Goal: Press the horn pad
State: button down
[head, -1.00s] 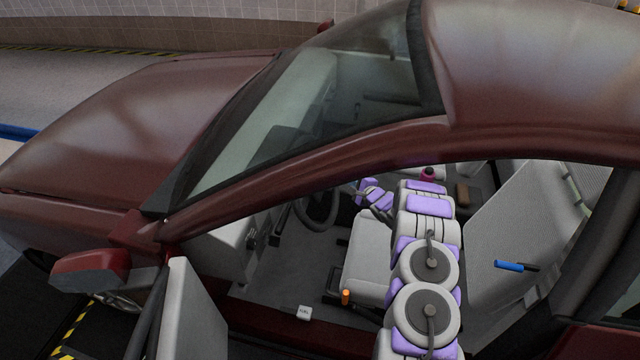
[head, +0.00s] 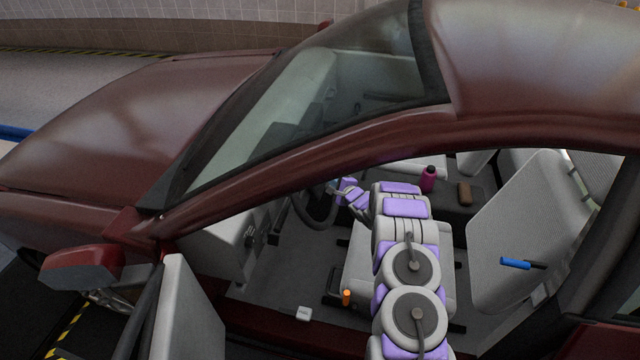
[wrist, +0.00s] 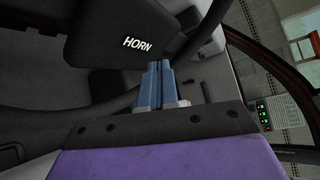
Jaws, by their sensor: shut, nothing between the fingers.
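The horn pad (wrist: 118,32) is a dark grey block with white "HORN" lettering, at the top of the wrist view. My gripper (wrist: 160,66) is shut and empty. Its blue fingertips overlap the lower edge of the pad in the wrist view, just below the lettering; I cannot tell whether they touch it. In the head view my gripper (head: 336,190) reaches through the open door to the steering wheel (head: 313,208), at the wheel's right side. The pad itself is not distinguishable in the head view.
The red car's roof and windscreen pillar (head: 300,155) arch over my arm. The open door (head: 187,315) stands at lower left. The seat (head: 357,270) lies under my arm. A magenta bottle (head: 428,180) and a brown item (head: 464,193) sit beyond it.

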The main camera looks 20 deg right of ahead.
jog(key=shift+w+a+f, duration=0.2)
jog(key=shift+w+a, duration=0.05)
jog(key=shift+a, duration=0.15)
jog(key=shift+w+a, duration=0.1)
jog(key=shift+a, duration=0.05)
dwell(1.8)
jog(key=shift+w+a+p, duration=0.1)
jog(key=shift+a+p, duration=0.15)
jog(key=shift+p, duration=0.2)
jog(key=shift+w+a+f, duration=0.25)
jog(key=shift+a+f, duration=0.05)
jog(key=shift+a, duration=0.05)
dwell(0.9)
jog(key=shift+s+d+r+p, duration=0.4)
jog(key=shift+s+d+p, duration=0.05)
jog(key=shift+d+p, duration=0.15)
